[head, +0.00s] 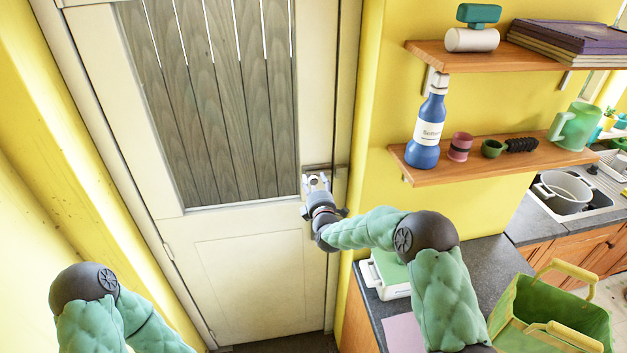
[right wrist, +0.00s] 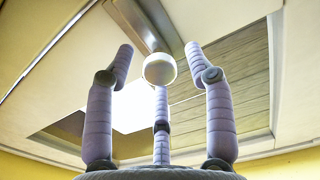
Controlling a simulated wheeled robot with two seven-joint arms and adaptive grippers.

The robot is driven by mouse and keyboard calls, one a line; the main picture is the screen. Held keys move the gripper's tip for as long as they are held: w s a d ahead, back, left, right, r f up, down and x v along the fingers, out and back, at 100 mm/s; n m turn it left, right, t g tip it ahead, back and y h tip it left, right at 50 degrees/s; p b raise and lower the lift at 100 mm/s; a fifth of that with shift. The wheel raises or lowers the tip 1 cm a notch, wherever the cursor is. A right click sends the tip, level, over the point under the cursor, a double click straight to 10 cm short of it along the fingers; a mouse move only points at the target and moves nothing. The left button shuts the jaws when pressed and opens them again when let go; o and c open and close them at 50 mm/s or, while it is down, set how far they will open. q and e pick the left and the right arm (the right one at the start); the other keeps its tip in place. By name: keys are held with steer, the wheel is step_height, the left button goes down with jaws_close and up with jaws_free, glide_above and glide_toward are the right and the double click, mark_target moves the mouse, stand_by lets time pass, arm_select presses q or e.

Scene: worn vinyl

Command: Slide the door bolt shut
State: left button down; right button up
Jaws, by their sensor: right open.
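The pale door (head: 262,265) with a grey plank panel fills the left middle of the head view. The door bolt (head: 322,168) is a metal piece at the door's right edge, partly covered by my right gripper (head: 316,181). In the right wrist view the bolt's grey metal body (right wrist: 148,22) runs behind a round white knob (right wrist: 160,68). The knob sits between the spread fingers of my right gripper (right wrist: 159,62), which is open. I cannot tell whether any finger touches it. My left arm shows at the lower left, but its gripper is out of view.
Right of the door, two wooden shelves (head: 463,166) hold a blue bottle (head: 427,128), cups and other items. Below is a grey counter (head: 483,262) with a green bag (head: 555,310) and a white-and-green box (head: 389,272). The floor before the door is mostly hidden.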

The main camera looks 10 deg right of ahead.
steer(key=shift+w, duration=0.75)
jaws_close()
steer(key=d+b, duration=0.2)
steer(key=d, duration=0.1)
steer(key=shift+d, duration=0.4)
steer(key=shift+c, duration=0.2)
jaws_free()
steer(key=shift+d, duration=0.1)
steer(key=shift+o, duration=0.2)
steer(key=shift+d, duration=0.15)
